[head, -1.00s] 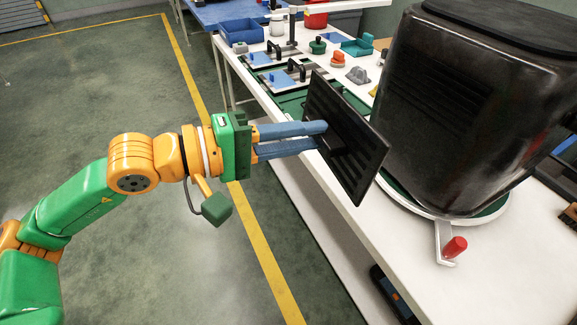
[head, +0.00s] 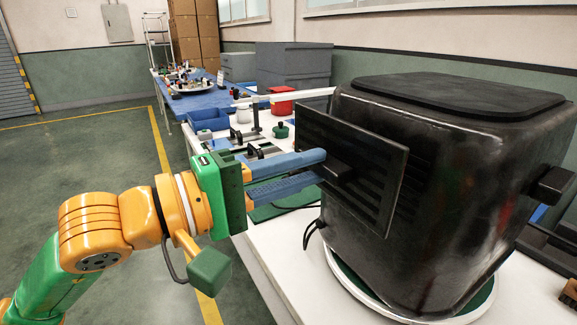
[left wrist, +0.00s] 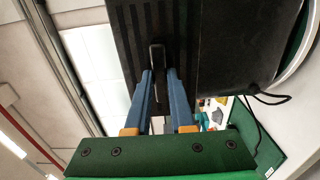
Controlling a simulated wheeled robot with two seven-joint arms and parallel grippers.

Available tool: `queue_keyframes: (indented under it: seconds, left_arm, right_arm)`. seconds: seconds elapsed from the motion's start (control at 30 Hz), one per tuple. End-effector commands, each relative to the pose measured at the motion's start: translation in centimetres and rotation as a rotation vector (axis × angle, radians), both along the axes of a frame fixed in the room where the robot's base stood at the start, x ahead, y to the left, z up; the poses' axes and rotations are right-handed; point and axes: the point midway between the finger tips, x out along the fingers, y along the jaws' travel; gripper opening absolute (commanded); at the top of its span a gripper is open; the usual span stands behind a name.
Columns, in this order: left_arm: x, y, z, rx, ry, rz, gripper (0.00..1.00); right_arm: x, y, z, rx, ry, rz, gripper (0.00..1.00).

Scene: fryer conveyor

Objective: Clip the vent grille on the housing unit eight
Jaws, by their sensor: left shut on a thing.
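The vent grille (head: 372,185) is a flat black slotted panel with a handle on its outer face. My left gripper (head: 320,168) is shut on that handle and holds the grille upright. The left wrist view shows the blue fingers (left wrist: 160,88) on both sides of the handle, with the grille (left wrist: 130,30) behind. The housing (head: 450,200) is a large glossy black fryer-like unit on a round turntable (head: 368,299). The grille stands in front of the housing's slotted left side, very near it; I cannot tell whether they touch. My right gripper is not in view.
The white bench (head: 285,262) carries the turntable. A black cable (head: 312,232) hangs beside the housing. Open floor lies at left.

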Motion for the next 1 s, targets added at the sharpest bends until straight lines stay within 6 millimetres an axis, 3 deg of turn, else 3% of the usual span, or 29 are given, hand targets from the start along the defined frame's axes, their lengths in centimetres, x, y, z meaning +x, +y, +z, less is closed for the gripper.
queue_keyframes:
  seconds: [0.2, 0.5, 1.0]
  left_arm:
    - [1.0, -1.5, 0.2, 0.000, 0.001, -0.002, 0.00]
    - [2.3, -3.2, 0.0, 0.000, 0.000, -0.001, 0.00]
    - [2.5, -3.5, -0.1, 0.001, 0.000, 0.000, 0.00]
  right_arm:
    - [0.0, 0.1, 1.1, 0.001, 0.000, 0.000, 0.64]
    - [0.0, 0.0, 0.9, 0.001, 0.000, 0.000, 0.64]
    - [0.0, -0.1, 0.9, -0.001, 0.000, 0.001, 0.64]
